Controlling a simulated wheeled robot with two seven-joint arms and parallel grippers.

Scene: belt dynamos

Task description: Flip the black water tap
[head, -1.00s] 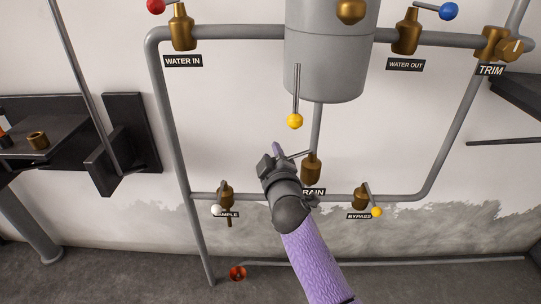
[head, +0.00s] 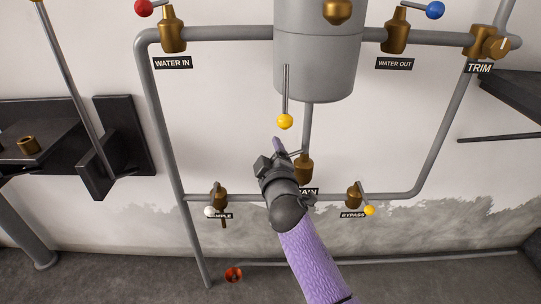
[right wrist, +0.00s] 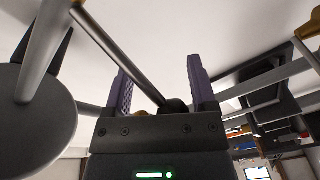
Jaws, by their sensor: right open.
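The black tap is at the brass valve (head: 303,168) above the partly covered DRAIN label on the lower pipe. Its thin lever runs left from the valve and passes behind my right gripper (head: 284,150). In the right wrist view the lever (right wrist: 118,56) slants down from the upper left, and its black knob (right wrist: 175,106) sits between the two purple fingers, close to the palm. My right gripper (right wrist: 158,68) is open around the knob; contact with the fingers cannot be made out. In the head view the gripper hides the knob. My left gripper is out of view.
A yellow-knobbed lever (head: 285,121) hangs just above my gripper, under the grey tank (head: 318,65). The SAMPLE valve (head: 218,196) with a white knob and the BYPASS valve (head: 354,196) with a yellow knob flank it. A dark shelf (head: 45,135) stands left.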

